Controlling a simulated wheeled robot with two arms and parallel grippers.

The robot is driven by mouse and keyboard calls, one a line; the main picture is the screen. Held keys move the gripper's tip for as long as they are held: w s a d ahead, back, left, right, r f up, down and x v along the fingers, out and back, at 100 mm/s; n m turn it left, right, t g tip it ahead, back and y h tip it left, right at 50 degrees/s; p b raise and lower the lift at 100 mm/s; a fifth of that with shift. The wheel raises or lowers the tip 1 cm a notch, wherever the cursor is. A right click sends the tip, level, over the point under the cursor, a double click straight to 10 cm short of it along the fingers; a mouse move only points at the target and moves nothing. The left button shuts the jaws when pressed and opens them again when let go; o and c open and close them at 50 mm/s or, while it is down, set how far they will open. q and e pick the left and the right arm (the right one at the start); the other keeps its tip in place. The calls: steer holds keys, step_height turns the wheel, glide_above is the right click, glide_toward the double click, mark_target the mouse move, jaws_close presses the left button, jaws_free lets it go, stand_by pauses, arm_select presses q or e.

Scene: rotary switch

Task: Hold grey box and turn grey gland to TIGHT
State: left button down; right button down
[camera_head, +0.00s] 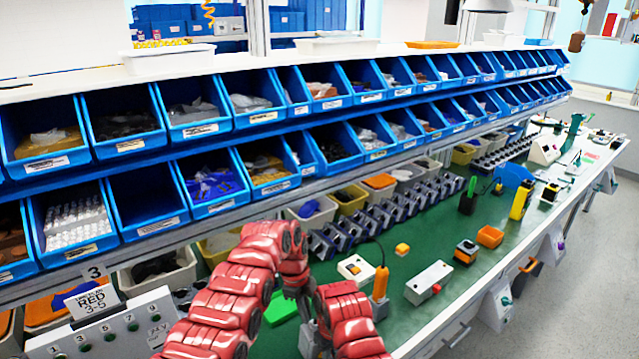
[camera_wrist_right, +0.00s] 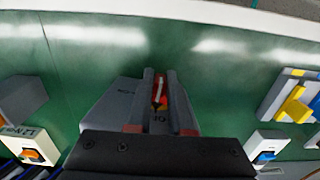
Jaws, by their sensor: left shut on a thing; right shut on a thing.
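The grey box (camera_wrist_right: 112,104) lies on the green bench top in the right wrist view, with small dark lettering that I cannot read well. My right gripper (camera_wrist_right: 161,84) is over its right part, the two fingers close together and shut on the grey gland, which they mostly hide. A narrow red and white strip shows between the fingers. In the head view my left gripper (camera_head: 300,300) points down at the bench, shut on the grey box (camera_head: 309,342), whose small visible part is at the lower edge. My right arm crosses just beside it and hides the contact.
A green block (camera_head: 281,306) lies close to my left arm. Blue bins (camera_head: 205,185) line the shelf behind.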

arm_select(q)
steer(key=shift+d, duration=0.25)
steer(key=shift+a, duration=0.1)
steer(key=shift+w+a+r, duration=0.15)
step_height(320, 180, up, 6)
steer(key=shift+f, duration=0.1)
steer(key=shift+s+a, duration=0.15)
steer(key=shift+s, duration=0.05)
stand_by(0.3)
steer(key=shift+s+a+f, duration=0.2)
steer(key=shift+f, duration=0.8)
steer(key=shift+s+a+f, duration=0.15)
steer(key=shift+f, duration=0.8)
steer(key=shift+s+a+f, duration=0.2)
steer(key=shift+f, duration=0.8)
